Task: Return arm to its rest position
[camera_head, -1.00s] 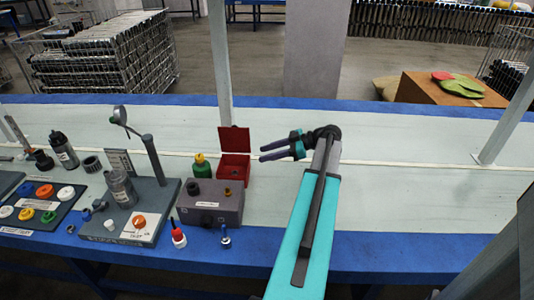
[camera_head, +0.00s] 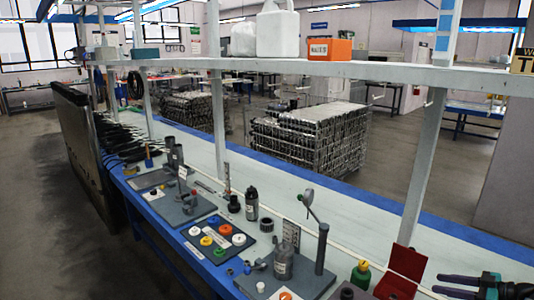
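My gripper (camera_head: 442,285) shows at the lower right edge of the head view. Its two dark purple fingers point left, with a narrow gap between them and nothing seen in it. The fingers are just right of the red box (camera_head: 407,263), which has its lid up. A part of the gripper's dark and teal body shows behind the fingers. The rest of my arm is out of the picture.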

